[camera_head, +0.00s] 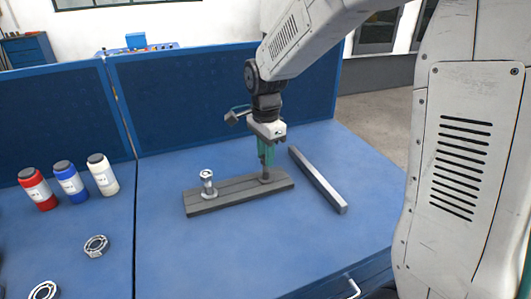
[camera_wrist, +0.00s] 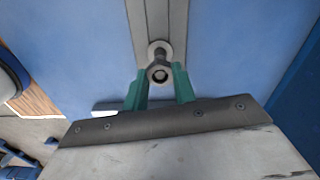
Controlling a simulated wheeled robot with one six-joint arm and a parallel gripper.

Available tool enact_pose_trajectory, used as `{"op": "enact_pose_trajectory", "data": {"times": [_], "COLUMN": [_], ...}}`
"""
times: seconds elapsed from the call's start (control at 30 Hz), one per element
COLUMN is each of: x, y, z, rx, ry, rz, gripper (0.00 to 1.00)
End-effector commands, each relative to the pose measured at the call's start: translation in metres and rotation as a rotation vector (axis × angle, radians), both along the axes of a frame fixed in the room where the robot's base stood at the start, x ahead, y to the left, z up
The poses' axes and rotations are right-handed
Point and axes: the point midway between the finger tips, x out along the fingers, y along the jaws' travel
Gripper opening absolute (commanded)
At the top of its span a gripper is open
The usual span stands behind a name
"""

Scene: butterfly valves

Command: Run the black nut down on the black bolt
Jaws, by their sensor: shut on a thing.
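A grey board (camera_head: 232,196) lies on the blue table with a bolt near each end. My gripper (camera_head: 267,160) points down over the right end, its green fingers around the upper part of the dark bolt (camera_head: 265,176). In the wrist view the fingers (camera_wrist: 160,83) are shut on the dark nut (camera_wrist: 160,73), which sits between them at the bolt's top. The bolt's round base (camera_wrist: 155,47) shows just beyond it on the board. The fingers partly hide the nut, so I cannot tell how far it is threaded. A light silver bolt (camera_head: 207,183) stands upright at the board's left end.
A long grey bar (camera_head: 318,180) lies to the right of the board. Two loose metal rings or nuts, one nearer the board (camera_head: 96,246), lie at the left. Red, blue and white bottles (camera_head: 72,183) stand behind them. A blue panel (camera_head: 210,95) closes the back.

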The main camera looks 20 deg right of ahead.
Motion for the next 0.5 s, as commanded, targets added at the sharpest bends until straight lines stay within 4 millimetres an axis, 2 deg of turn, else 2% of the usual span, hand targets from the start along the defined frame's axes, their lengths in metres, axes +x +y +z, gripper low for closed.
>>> {"op": "enact_pose_trajectory", "data": {"times": [0.5], "x": [0.0013], "y": [0.0000], "z": [0.0009], "rx": [0.000], "ry": [-0.003], "rz": [-0.797], "gripper": [0.03]}}
